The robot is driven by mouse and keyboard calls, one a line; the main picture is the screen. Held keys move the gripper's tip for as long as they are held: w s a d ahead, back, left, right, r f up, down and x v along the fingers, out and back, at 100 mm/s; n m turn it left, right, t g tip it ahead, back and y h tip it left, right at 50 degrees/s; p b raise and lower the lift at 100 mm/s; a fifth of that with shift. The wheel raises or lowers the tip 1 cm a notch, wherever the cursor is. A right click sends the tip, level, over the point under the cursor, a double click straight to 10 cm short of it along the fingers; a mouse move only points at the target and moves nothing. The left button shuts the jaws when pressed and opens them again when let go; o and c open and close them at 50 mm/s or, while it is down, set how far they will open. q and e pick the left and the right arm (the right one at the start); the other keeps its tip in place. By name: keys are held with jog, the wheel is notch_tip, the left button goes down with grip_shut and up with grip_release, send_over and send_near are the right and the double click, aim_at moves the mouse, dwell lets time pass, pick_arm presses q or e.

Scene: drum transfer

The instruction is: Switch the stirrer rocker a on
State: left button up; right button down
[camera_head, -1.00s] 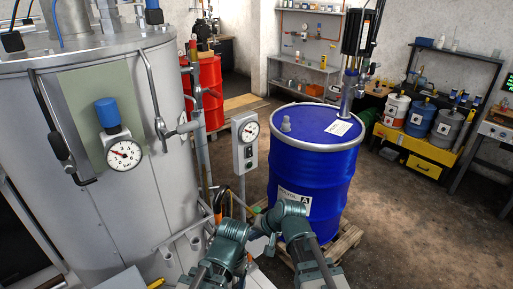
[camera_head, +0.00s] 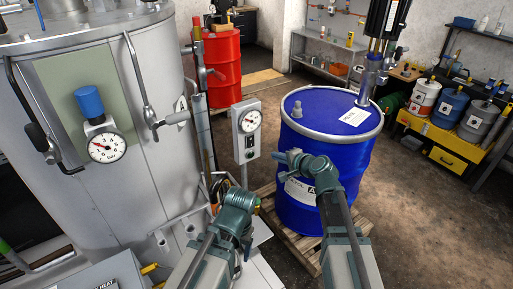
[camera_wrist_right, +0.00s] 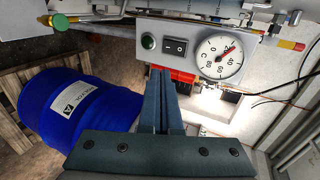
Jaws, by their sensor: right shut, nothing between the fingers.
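The grey control box (camera_head: 247,130) with a round dial stands between the steel tank and the blue drum. In the right wrist view the box (camera_wrist_right: 195,22) carries a black rocker switch (camera_wrist_right: 175,46) between a green button (camera_wrist_right: 148,42) and the dial (camera_wrist_right: 221,57). I cannot tell which way the rocker is tipped. No letter shows on it. My right gripper (camera_head: 283,157) is shut and empty, just right of the box's lower part. In the wrist view its fingers (camera_wrist_right: 163,72) point toward the box, near the rocker. My left arm (camera_head: 236,208) is low in front; its fingertips are hidden.
The blue drum (camera_head: 320,150) stands on a wooden pallet (camera_head: 300,238) right of the box, close to my right forearm. The steel tank (camera_head: 150,100) with pipes fills the left. A red object (camera_wrist_right: 182,77) lies close beyond the right fingers in the wrist view.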

jog(key=b, duration=0.5)
send_near(251, 146)
jog(key=f+x, duration=0.1)
jog(key=x, duration=0.4)
jog(key=shift+w+a+r, duration=0.1)
jog(key=shift+w+a, duration=0.15)
jog(key=shift+w, duration=0.4)
jog(key=shift+w+a+t+y+b, duration=0.15)
jog(key=shift+t+y+b, duration=0.15)
jog(key=shift+b, duration=0.25)
